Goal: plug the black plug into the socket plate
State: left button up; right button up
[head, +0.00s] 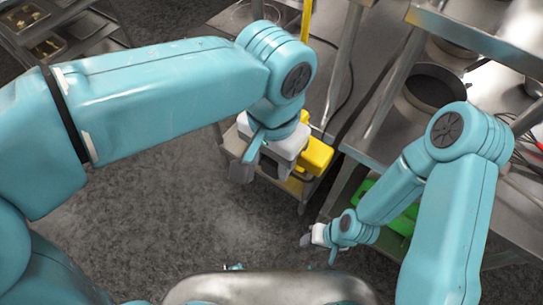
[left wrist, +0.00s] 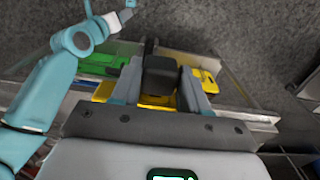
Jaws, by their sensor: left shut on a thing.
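The black plug (left wrist: 160,76) shows in the left wrist view as a dark block between the two grey fingers. My left gripper (left wrist: 161,88) is shut on it. In the head view my left gripper (head: 242,172) hangs over the lower left end of the steel table, and I cannot make out the plug there. My right gripper (head: 308,238) is low in the middle of the head view, apart from the plug; it also shows in the left wrist view (left wrist: 127,10). Its jaws are too small to read. I cannot make out a socket plate in either view.
A yellow object (head: 317,157) sits close behind my left gripper. A dark cable (head: 346,85) runs by the steel table. A black pan (head: 436,86) stands on the right-hand steel shelving, with a green object (head: 402,222) low down. Grey floor (head: 150,215) lies open at left.

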dwell(0.4)
pick_arm(q)
jog(key=shift+s+a, duration=0.1)
jog(key=shift+s, duration=0.05)
jog(key=shift+s+a+b, duration=0.45)
jog(key=shift+s, duration=0.15)
jog(key=shift+s, duration=0.15)
dwell(1.0)
jog(key=shift+w+d+p, duration=0.55)
jog(key=shift+w+p, duration=0.2)
jog(key=shift+w, duration=0.15)
dwell(0.6)
jog(key=shift+s, duration=0.1)
dwell(0.5)
jog(key=shift+s+a+b, duration=0.4)
jog(key=shift+s+a, duration=0.15)
jog(key=shift+s, duration=0.15)
